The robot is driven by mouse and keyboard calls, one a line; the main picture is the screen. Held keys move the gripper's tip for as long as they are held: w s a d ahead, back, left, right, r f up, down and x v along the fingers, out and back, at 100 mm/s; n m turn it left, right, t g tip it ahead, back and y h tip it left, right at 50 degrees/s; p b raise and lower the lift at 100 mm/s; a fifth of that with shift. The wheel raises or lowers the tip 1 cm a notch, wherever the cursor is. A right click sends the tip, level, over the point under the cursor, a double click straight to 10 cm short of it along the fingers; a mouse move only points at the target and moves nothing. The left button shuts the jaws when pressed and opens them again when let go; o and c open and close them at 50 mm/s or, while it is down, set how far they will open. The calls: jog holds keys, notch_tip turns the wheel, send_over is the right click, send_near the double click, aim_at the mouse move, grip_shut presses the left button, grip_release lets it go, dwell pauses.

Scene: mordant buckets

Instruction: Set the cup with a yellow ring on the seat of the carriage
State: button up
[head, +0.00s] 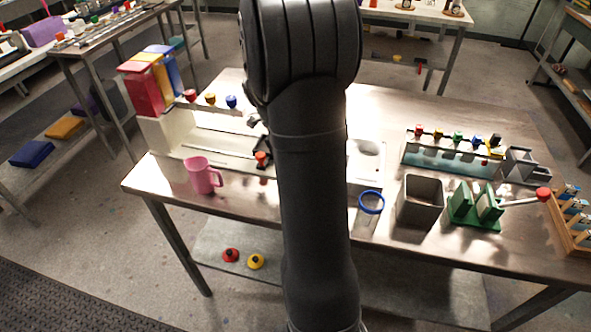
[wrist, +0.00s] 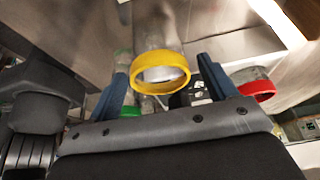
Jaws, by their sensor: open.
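The cup with a yellow ring (wrist: 160,86) shows in the wrist view, its clear body running up from the ring. My gripper (wrist: 163,76) has its two blue fingers apart, one on each side of the ring. I cannot tell whether either finger touches the cup. In the head view my arm hides this cup and most of my gripper. I cannot identify the carriage for sure; a dark piece with a red knob (head: 262,158) sits by the pale channel left of my arm, and its seat is not clear.
Wrist view: a red-ringed cup (wrist: 256,90) is right of the gripper, a green ring (wrist: 130,111) left. Head view: a blue-ringed cup (head: 371,203), a grey square bin (head: 421,203) and a green stand (head: 476,206) are right of my arm; a pink mug (head: 202,176) is left.

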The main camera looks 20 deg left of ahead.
jog(key=shift+x, duration=1.35)
jog(key=shift+a, duration=0.1)
jog(key=c, duration=1.2)
